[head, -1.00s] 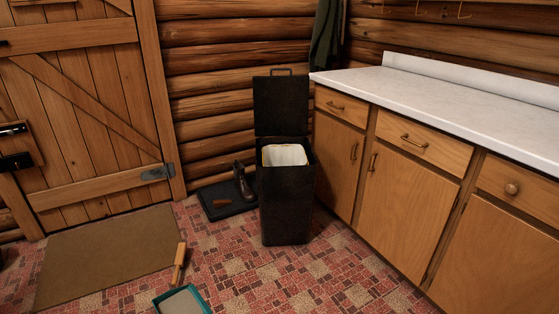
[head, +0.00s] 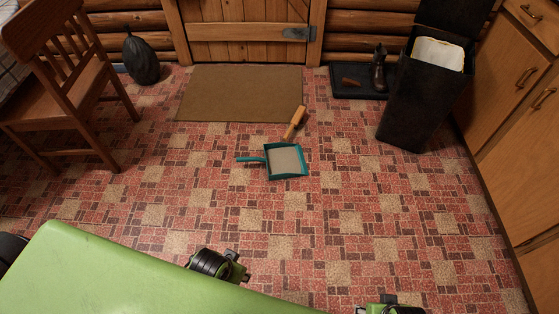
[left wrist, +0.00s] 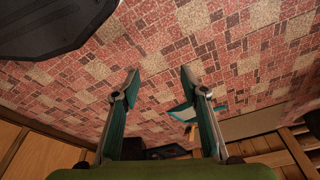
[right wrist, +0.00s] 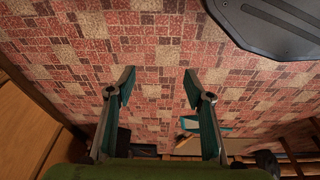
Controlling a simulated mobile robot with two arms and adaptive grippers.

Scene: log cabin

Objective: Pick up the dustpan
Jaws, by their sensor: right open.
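The teal dustpan (head: 287,161) lies flat on the patterned floor in front of the doormat, its handle pointing left in the head view. A brush with a wooden handle (head: 295,121) lies just behind it. The dustpan also shows in the left wrist view (left wrist: 183,112), partly hidden by a finger, and in the right wrist view (right wrist: 220,125) beyond a finger. My left gripper (left wrist: 161,82) is open and empty above the floor. My right gripper (right wrist: 159,87) is open and empty too. Both are apart from the dustpan. Their fingertips do not show in the head view.
A wooden chair (head: 62,85) stands at the left, with a dark sack (head: 140,60) behind it. A doormat (head: 240,93) lies before the door. A black bin (head: 425,95) with its lid up stands by the cabinets (head: 520,130) at the right.

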